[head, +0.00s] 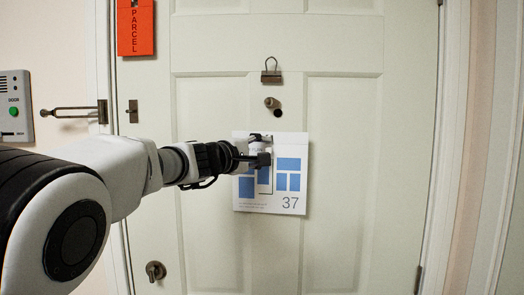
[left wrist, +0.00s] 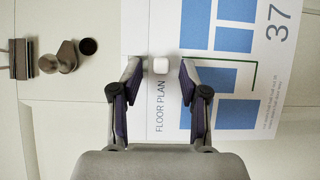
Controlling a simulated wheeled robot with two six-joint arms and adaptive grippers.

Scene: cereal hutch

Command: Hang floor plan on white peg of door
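The floor plan (head: 291,181), a white sheet with blue blocks and the number 37, lies upright against the door (head: 340,110) in the head view. It also shows, turned sideways, in the left wrist view (left wrist: 222,75). The white peg (left wrist: 160,65) stands out in front of the sheet near its top edge, in the left wrist view. My left gripper (head: 262,160) is in front of the sheet. In the left wrist view its fingertips (left wrist: 159,70) are apart, one on each side of the peg, with gaps. My gripper covers part of the sheet. My right gripper is not seen.
Above the sheet are a brass knob (head: 271,102), a dark round spot (head: 278,113) and a metal clip (head: 271,76). An orange parcel tag (head: 135,28) hangs at upper left. A door panel with a green button (head: 13,112) and a latch (head: 75,112) are at left.

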